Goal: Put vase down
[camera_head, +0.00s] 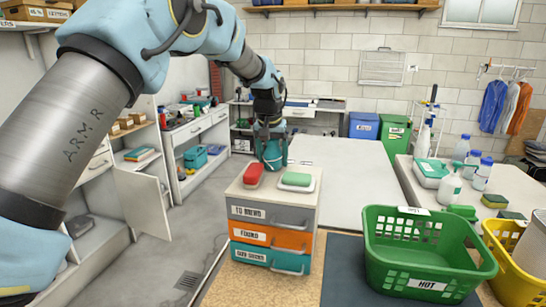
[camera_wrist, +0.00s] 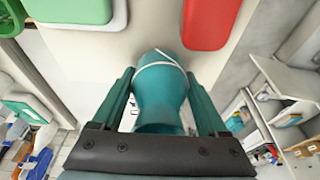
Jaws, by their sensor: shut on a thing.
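The vase (camera_wrist: 160,92) is teal with a white band near one end, and it sits between my two fingers in the wrist view. In the head view the teal vase (camera_head: 275,153) is at the far edge of the small drawer unit (camera_head: 272,213), partly behind the red item on top. My gripper (camera_wrist: 160,75) is shut on the vase; it also shows in the head view (camera_head: 270,130), above the vase. I cannot tell whether the vase touches the unit's top. Its lower part is hidden in the head view.
A red block (camera_head: 253,174) and a green-topped block (camera_head: 297,180) lie on the drawer unit. A green basket (camera_head: 425,250) stands at the right front. A pale worktop (camera_head: 340,165) lies clear behind the unit. An open cabinet door (camera_head: 145,200) juts out at left.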

